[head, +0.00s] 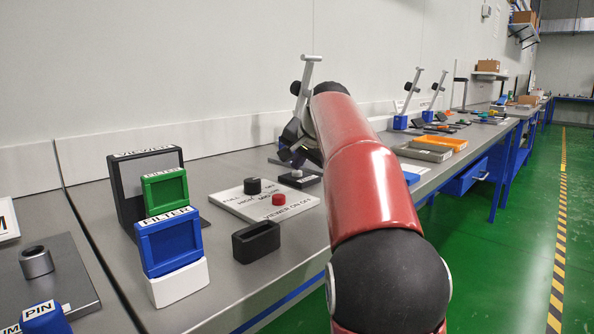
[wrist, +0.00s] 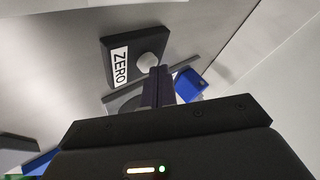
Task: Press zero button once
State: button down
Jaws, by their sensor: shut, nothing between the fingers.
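The zero button (wrist: 147,60) is a pale round cap on a black box (wrist: 112,42). The box carries a white ZERO label (wrist: 120,66) in the wrist view. In the head view the button (head: 297,174) and its dark box (head: 312,180) sit on the bench behind the white control panel. My gripper (wrist: 160,72) is shut and empty, its dark fingertips right beside the button in the wrist view. In the head view my gripper (head: 291,157) is just above the button. I cannot tell whether it touches it.
The white panel (head: 240,200) has a black knob (head: 252,186) and a red button (head: 279,199). A black holder (head: 256,241), a blue filter (head: 169,242), a green filter (head: 165,192) and a dark viewer (head: 125,190) stand nearby. A metal stand (head: 304,90) rises behind my gripper.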

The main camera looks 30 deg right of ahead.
aim_at(298, 173)
jog(key=shift+r, duration=0.1)
jog(key=shift+r+p, duration=0.8)
jog(key=shift+p, duration=0.2)
notch_tip(298, 173, up, 3)
jog(key=p, duration=0.2)
jog(key=shift+f+p, duration=0.15)
jog(key=shift+p, duration=0.25)
jog(key=shift+r+p, duration=0.45)
jog(key=shift+r, duration=0.7)
